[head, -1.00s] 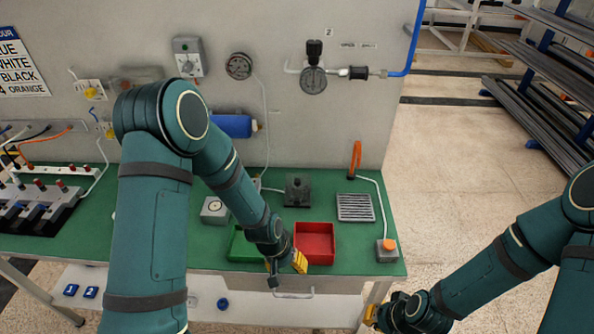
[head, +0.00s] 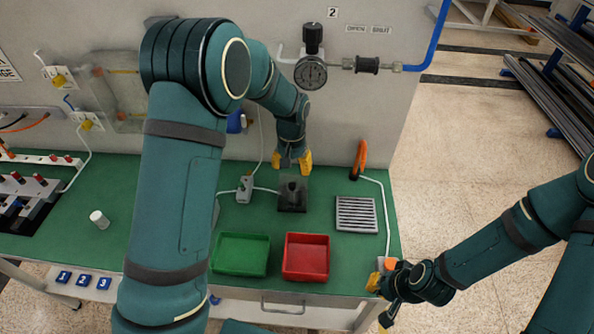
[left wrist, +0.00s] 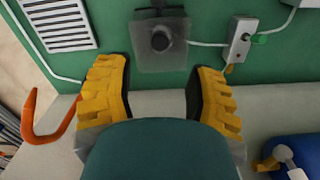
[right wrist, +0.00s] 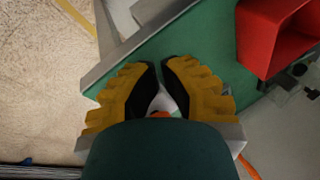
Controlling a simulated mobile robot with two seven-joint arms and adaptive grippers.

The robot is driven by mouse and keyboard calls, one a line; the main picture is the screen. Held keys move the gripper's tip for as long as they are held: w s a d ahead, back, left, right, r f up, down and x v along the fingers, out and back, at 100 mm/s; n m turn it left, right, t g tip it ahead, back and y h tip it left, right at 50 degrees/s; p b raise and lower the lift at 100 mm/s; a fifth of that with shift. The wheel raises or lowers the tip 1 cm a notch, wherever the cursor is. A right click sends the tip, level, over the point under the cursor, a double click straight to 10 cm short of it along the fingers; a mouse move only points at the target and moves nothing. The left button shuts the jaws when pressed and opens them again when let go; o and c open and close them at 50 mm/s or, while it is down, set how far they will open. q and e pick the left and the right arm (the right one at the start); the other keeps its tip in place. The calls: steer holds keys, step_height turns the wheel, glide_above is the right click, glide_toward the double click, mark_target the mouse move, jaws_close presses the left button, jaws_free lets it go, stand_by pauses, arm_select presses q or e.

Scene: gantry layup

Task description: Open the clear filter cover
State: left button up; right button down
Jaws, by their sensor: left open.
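A smoky see-through square cover (head: 292,203) with a dark knob lies on the green bench top near the wall. I take it for the filter cover; its hinge or latch cannot be made out. It also shows in the left wrist view (left wrist: 145,62), beyond my fingertips. My left gripper (head: 292,166) is open and empty, pointing down at the wall side of the cover, apart from it. My right gripper (head: 378,299) is at the bench's front right corner, its fingertips close together in the right wrist view (right wrist: 161,70); whether they meet is unclear.
A green tray (head: 240,255) and a red tray (head: 306,257) stand at the front. A grey grille (head: 356,214) lies right of the cover, with an orange hook (head: 360,158) behind. A small switch box (head: 244,188) is left. A gauge (head: 310,73) is on the wall.

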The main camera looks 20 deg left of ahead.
mark_target(292, 184)
arm_select(q)
steer(key=shift+w+f, duration=0.15)
steer(key=shift+f, duration=0.3)
steer(key=shift+s+f, duration=0.2)
steer(key=shift+f, duration=1.4)
steer(key=shift+s+f, duration=0.15)
steer(key=shift+f, duration=1.45)
jaws_close()
